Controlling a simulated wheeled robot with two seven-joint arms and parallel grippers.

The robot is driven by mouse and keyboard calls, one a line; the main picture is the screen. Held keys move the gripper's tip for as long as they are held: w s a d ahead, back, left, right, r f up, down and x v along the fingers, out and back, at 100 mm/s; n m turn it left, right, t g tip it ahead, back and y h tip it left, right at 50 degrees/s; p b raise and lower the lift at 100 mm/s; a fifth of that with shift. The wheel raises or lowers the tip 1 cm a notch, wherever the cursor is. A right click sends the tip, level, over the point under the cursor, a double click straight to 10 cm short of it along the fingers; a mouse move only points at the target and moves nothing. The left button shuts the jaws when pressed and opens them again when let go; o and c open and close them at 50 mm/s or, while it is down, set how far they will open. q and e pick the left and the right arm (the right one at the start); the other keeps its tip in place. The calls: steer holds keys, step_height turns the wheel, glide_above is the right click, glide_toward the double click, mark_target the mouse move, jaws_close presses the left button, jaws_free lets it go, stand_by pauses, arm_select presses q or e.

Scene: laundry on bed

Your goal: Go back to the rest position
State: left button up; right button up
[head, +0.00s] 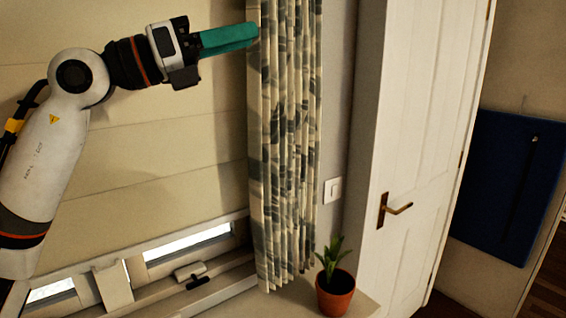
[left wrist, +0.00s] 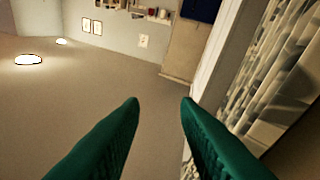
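My left gripper (head: 252,32) is raised at the top of the head view, its green fingers pointing right, at the upper part of the patterned curtain. In the left wrist view the two green fingers (left wrist: 160,103) stand apart with nothing between them, so it is open and empty. Whether the fingers touch the curtain cannot be told from the head view; in the left wrist view the curtain is to the right of them. My right gripper is in neither view.
The curtain (head: 285,140) hangs beside a window with a pale blind (head: 180,150). A potted plant (head: 335,290) stands on the sill below. A white door (head: 425,130) with a brass handle (head: 395,208) is on the right.

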arm_select(q)
steer(key=a+f+m+t+y, duration=0.3)
steer(key=a+f+m+y, duration=0.3)
steer(key=f+m, duration=0.6)
steer(key=a+f+m+t+y, duration=0.4)
steer(key=f+m+y, duration=0.45)
steer(key=f, duration=0.75)
steer(key=a+f+m+t+y, duration=0.3)
steer(key=a+f+m+y, duration=0.3)
steer(key=f+m, duration=0.65)
steer(key=s+f+n+g, duration=0.2)
steer(key=s+f+g, duration=0.25)
steer(key=f, duration=0.45)
steer(key=s+f+n+g, duration=0.3)
steer(key=s+f, duration=0.3)
steer(key=f, duration=0.2)
steer(key=s+d+f+g+h, duration=0.1)
steer(key=s+f+g, duration=0.35)
steer(key=s, duration=0.45)
steer(key=s+d+f+g+h, duration=0.1)
steer(key=s+f+g, duration=0.3)
steer(key=s, duration=0.5)
step_height(320, 180, down, 28)
steer(key=s, duration=0.2)
steer(key=s+a+f+g, duration=0.1)
steer(key=s+a+f, duration=0.1)
steer(key=s+f, duration=1.3)
steer(key=shift+s+a, duration=0.25)
steer(key=shift+a, duration=0.1)
